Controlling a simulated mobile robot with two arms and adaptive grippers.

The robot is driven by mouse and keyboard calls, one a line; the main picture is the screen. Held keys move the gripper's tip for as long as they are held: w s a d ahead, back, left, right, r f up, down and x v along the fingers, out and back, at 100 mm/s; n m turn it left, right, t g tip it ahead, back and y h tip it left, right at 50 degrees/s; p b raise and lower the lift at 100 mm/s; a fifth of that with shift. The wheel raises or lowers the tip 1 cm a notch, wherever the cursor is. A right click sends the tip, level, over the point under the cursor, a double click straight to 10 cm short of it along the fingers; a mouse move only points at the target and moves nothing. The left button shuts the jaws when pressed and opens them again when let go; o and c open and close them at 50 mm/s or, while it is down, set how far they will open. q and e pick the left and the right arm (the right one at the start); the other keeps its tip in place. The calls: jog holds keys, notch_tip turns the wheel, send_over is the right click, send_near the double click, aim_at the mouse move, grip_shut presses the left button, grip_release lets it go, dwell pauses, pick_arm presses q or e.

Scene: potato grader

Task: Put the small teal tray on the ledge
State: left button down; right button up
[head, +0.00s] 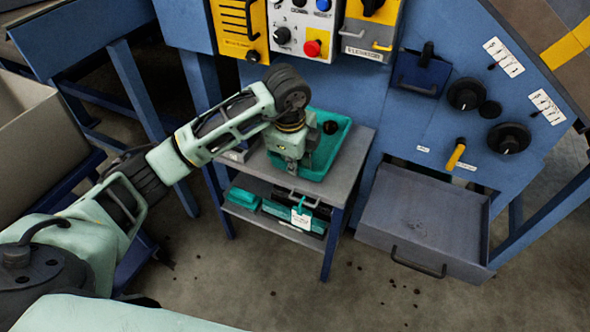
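A teal tray (340,148) sits on the top of a small grey stand (352,160), with a round black thing (330,127) at its far side. My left gripper (292,165) points down over the left part of this tray and hides some of it. Its fingertips are too small and covered to tell whether they are open or touch the tray. A smaller teal piece (242,198) lies on the stand's lower shelf, left of a dark and teal case with a white tag (301,217). I cannot tell which surface is the ledge. My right gripper is out of view.
A blue machine panel with knobs (467,94) and a red button (313,48) rises behind the stand. An open grey drawer (420,220) juts out at the right. A pale bin (35,125) stands at the left. The floor in front is free, with small dark crumbs.

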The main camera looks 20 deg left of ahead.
pick_arm(q)
jog(key=shift+f, duration=0.9)
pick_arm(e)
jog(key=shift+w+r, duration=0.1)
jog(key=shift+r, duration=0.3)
pick_arm(q)
jog(key=shift+f, duration=0.1)
jog(key=c, duration=2)
grip_release()
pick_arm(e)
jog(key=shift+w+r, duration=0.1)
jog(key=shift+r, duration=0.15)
pick_arm(q)
jog(key=shift+r, duration=0.35)
jog(key=r, duration=0.3)
jog(key=s+r+p, duration=0.1)
jog(key=r, duration=0.7)
jog(key=shift+s+r+p, duration=0.25)
jog(key=shift+s+p, duration=0.1)
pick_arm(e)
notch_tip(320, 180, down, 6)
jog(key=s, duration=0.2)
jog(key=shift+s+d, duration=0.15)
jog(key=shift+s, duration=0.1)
